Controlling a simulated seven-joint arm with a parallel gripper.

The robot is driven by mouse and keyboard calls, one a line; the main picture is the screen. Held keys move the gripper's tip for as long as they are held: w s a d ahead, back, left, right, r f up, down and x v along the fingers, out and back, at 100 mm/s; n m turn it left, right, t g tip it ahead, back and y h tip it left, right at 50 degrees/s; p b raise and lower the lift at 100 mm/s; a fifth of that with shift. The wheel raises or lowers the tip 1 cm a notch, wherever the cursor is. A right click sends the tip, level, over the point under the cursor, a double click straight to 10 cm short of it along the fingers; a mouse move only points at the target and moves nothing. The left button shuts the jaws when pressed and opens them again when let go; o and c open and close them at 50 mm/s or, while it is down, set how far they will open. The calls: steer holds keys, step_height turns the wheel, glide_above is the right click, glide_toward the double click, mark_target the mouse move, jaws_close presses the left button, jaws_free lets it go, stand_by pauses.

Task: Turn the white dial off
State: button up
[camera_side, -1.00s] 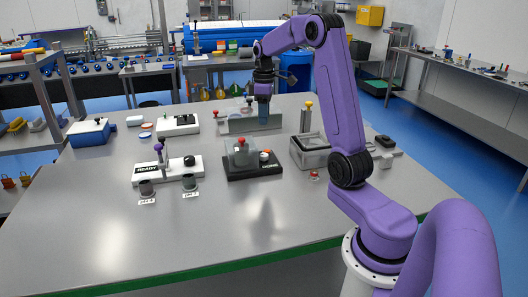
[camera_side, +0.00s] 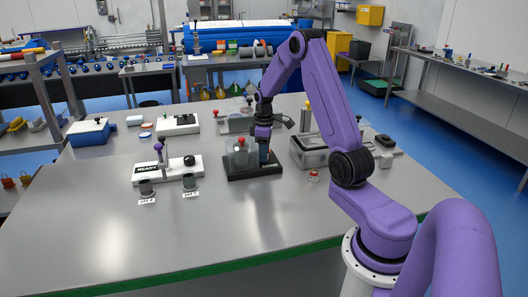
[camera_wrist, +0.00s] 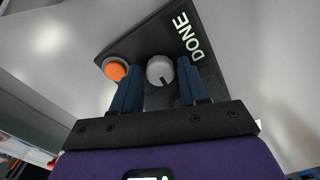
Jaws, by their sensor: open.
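The white dial (camera_wrist: 159,69) has a dark pointer mark and sits on a black base (camera_wrist: 203,62) lettered DONE. In the wrist view the dial shows between the blue fingertips of my gripper (camera_wrist: 158,76), one on each side. The fingers are spread apart; I cannot tell whether they touch the dial or how far down they reach. An orange button (camera_wrist: 115,69) is on the same base, left of the left finger. In the side view my gripper (camera_side: 264,158) points down at the right part of the black base (camera_side: 250,174) and hides the dial.
A clear tub with a red knob (camera_side: 241,144) stands on the base, left of my gripper. A grey open bin (camera_side: 311,158) is close on the right. A white READY block (camera_side: 150,171) with grey cups is to the left. The front of the table is clear.

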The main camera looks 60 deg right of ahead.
steer(key=c, duration=0.8)
steer(key=shift+o, duration=0.2)
steer(key=shift+m, duration=0.8)
steer(key=o, duration=0.8)
steer(key=shift+c, duration=0.2)
